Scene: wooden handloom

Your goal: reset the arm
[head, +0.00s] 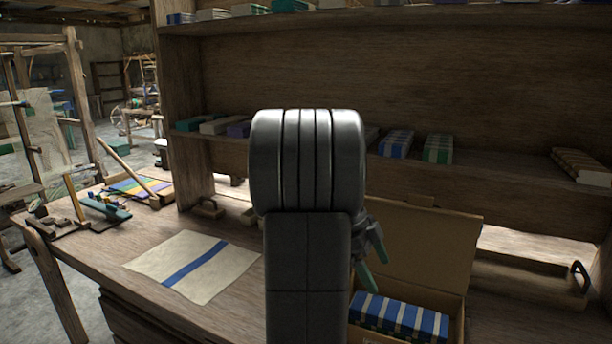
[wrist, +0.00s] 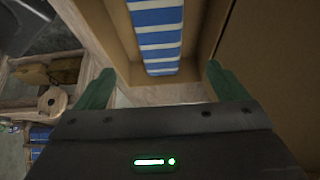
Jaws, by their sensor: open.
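My gripper (head: 371,262) hangs just above the open cardboard box, partly hidden behind my own dark arm in the head view. In the wrist view my gripper (wrist: 157,88) shows its two green fingers spread wide apart with nothing between them. A blue and white striped folded cloth (head: 400,316) lies inside the cardboard box (head: 474,232). The cloth also shows in the wrist view (wrist: 155,30), beyond the fingertips and apart from them.
A cream cloth with a blue stripe (head: 187,266) lies flat on the wooden table (head: 85,257). Weaving tools (head: 104,207) sit at the table's left. A shelf (head: 490,163) with folded cloths stands behind the box. A wooden tray (head: 530,270) with a dark handle is at right.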

